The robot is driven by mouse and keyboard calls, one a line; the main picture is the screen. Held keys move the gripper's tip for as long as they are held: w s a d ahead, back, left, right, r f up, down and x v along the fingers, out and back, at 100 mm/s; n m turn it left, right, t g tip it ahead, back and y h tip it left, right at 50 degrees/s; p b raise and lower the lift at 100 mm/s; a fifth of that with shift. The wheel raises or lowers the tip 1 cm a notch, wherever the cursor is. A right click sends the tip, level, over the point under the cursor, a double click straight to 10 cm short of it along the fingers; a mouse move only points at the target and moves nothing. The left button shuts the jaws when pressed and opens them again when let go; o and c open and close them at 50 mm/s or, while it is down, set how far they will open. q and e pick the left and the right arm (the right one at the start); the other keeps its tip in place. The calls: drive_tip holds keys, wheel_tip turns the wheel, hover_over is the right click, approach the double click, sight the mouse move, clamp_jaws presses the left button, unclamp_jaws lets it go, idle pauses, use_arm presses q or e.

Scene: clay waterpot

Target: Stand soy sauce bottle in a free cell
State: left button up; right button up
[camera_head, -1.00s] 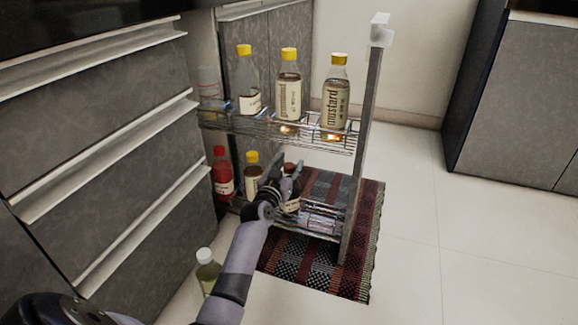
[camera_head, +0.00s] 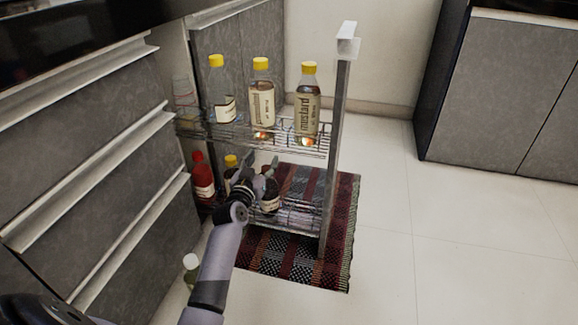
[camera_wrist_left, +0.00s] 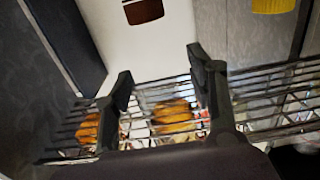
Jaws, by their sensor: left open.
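A dark bottle with a pale label (camera_head: 270,196), which looks like the soy sauce bottle, stands in the lower wire basket (camera_head: 300,222) of the pull-out rack. My left gripper (camera_head: 262,166) is open at the upper part of this bottle and partly hides it; I cannot tell whether they touch. In the left wrist view the open fingers (camera_wrist_left: 160,78) have no bottle between them, and wire bars with orange patches show behind. A red bottle (camera_head: 202,178) and a yellow-capped bottle (camera_head: 231,163) stand further left in the lower basket. My right gripper is not in view.
The rack's post (camera_head: 334,160) rises at the right. A greenish bottle (camera_head: 190,268) stands low beside the drawers. A patterned rug (camera_head: 340,215) lies under the rack; floor right is clear.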

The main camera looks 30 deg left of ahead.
use_arm(q)
drive_tip(key=p+v, duration=0.6)
drive_tip(key=v, duration=0.8)
drive_tip(key=s+d+r+m+h+p, duration=0.2)
drive_tip(key=d+r+p, duration=0.4)
drive_tip(key=d+r, duration=0.7)
drive_tip(key=shift+s+d+m+h, duration=0.3)
drive_tip(key=shift+s+d+h, duration=0.35)
drive_tip(key=shift+d+h, duration=0.3)
